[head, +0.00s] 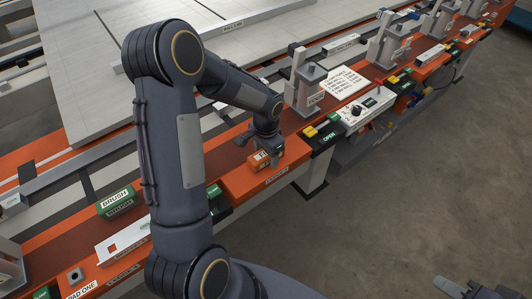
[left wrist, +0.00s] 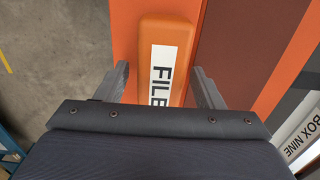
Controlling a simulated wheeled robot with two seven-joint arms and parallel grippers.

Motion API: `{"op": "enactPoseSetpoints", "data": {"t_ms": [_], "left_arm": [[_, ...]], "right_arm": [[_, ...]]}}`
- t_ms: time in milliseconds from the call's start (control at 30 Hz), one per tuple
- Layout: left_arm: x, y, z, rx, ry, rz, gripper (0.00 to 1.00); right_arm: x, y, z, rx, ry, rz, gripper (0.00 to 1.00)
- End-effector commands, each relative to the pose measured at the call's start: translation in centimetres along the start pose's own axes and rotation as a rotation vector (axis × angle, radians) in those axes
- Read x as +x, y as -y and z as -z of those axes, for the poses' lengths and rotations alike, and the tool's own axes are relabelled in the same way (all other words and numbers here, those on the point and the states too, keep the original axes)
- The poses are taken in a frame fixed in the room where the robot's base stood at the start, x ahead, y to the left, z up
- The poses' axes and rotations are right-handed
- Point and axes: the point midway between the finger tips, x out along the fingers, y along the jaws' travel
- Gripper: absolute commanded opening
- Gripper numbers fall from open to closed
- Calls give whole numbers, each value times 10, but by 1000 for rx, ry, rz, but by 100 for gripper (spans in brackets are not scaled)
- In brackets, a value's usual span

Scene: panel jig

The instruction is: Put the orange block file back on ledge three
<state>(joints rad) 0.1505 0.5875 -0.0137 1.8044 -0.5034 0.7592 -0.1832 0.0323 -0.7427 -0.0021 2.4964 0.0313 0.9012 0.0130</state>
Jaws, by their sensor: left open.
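The orange block file (head: 260,160) has a white label; in the left wrist view the file (left wrist: 178,45) reads "FILE". It lies on the orange front strip of the ledge (head: 240,183). My left gripper (head: 262,147) is right above the file, and in the left wrist view my left gripper (left wrist: 160,85) has one finger on each side of it, with gaps showing. The fingers are open. Whether the fingertips reach down beside the file is hard to tell. Part of my right gripper (head: 470,290) shows at the bottom right of the head view; its fingers are not clear.
A green brush block (head: 116,203) and a white box (head: 125,240) stand on the bench to the left. A grey clamp (head: 304,82), a white printed sheet (head: 342,83) and a control box with a knob (head: 362,110) are to the right. The floor (head: 420,170) in front is clear.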

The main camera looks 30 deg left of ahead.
Motion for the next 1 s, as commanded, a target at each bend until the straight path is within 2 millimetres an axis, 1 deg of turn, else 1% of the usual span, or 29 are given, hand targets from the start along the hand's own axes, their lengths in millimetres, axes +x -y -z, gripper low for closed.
{"op": "enactPoseSetpoints", "data": {"t_ms": [67, 167, 500, 600, 767, 867, 967, 1000], "left_arm": [[-6, 0, 0, 0, 0, 0, 62], [-16, 1, 1, 0, -4, 2, 62], [-87, 1, 1, -1, -5, 3, 62], [-104, 0, 1, 0, -5, 1, 62], [-120, 0, 0, 0, -3, 1, 62], [-131, -4, -7, -19, -22, -4, 62], [-152, -15, -27, -71, -76, -21, 62], [-161, -23, -39, -102, -108, -31, 62]], "right_arm": [[-4, 2, 2, 0, 0, 0, 36], [-1, 0, 1, 0, 0, 0, 36], [2, -1, -1, 0, 0, 0, 36], [3, -1, -1, 0, 0, 0, 36], [3, -1, -2, 0, 0, 0, 36], [3, -1, -2, 0, 0, 0, 36], [3, -1, -2, 0, 0, 0, 36], [3, -1, -2, 0, 0, 0, 36]]}}
